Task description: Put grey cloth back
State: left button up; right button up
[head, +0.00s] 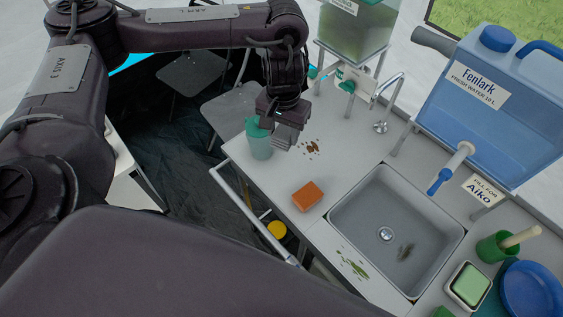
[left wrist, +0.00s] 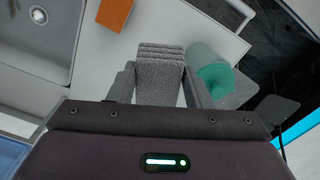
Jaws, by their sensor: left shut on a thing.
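My left gripper (head: 285,124) is over the left end of the counter in the head view. It is shut on a folded grey cloth (left wrist: 160,76), which sits between the two fingers in the left wrist view. The cloth also shows below the gripper in the head view (head: 286,137). Whether the cloth touches the counter I cannot tell. A teal-lidded translucent cup (head: 259,142) stands close beside the cloth; it also shows to the right of the fingers in the left wrist view (left wrist: 215,72). My right gripper is not in view.
Brown crumbs (head: 312,148) and an orange sponge (head: 308,196) lie on the white counter (head: 275,182). The sink (head: 375,245) is to the right, with a tap (head: 388,105) behind. A blue water container (head: 500,105) stands at the back right. Green scraps (head: 352,266) lie near the front edge.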

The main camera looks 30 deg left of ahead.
pick_arm(q)
jog(key=b, duration=0.5)
send_over(283, 178)
notch_tip(283, 178, down, 15)
jog(key=shift+r, duration=0.2)
notch_tip(283, 178, down, 4)
jog(key=shift+r+b, duration=0.1)
jog(key=shift+b, duration=0.6)
jog(key=o, duration=0.9)
